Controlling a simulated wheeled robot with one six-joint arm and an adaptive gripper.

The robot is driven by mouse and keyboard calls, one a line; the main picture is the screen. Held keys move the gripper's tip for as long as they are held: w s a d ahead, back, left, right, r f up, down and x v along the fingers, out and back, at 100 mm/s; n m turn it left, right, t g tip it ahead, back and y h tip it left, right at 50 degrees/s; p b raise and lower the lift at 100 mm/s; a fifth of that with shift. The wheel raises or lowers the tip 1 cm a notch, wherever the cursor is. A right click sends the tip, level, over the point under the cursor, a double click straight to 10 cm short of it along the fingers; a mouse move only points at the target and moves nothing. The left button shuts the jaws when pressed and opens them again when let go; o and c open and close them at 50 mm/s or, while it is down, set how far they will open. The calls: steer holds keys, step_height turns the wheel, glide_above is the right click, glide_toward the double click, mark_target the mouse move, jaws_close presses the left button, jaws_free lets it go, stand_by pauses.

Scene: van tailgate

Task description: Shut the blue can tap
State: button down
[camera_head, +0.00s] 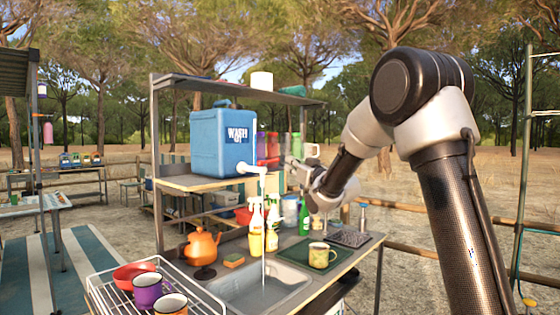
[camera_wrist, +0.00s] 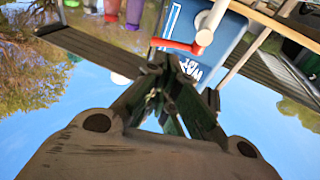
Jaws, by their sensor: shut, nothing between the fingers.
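The blue can (camera_head: 222,143), lettered WASH, stands on the wooden shelf above the sink. Its white tap (camera_head: 249,169) points out over the sink, and a thin stream of water (camera_head: 263,235) falls from it into the basin (camera_head: 262,287). In the wrist view, which looks tilted over, the blue can (camera_wrist: 222,58) shows with the white tap (camera_wrist: 211,24) and its red lever (camera_wrist: 178,46). My gripper (camera_wrist: 170,72) is shut and empty, its fingertips appearing close to the lever; I cannot tell whether they touch. In the head view my gripper (camera_head: 292,166) is just right of the tap.
Coloured cups (camera_head: 267,147) stand right of the can. Spray bottles (camera_head: 256,222) and a green bottle (camera_head: 304,218) stand behind the sink. An orange kettle (camera_head: 201,246), a dish rack (camera_head: 150,290) and a mug (camera_head: 321,256) on a green tray occupy the counter. An upper shelf (camera_head: 240,91) overhangs the can.

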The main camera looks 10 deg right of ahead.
steer(key=x, duration=0.7)
steer(key=shift+w, duration=0.3)
steer(key=shift+a, duration=0.1)
steer(key=shift+w, duration=0.1)
steer(key=shift+w+r, duration=0.1)
steer(key=shift+w, duration=0.9)
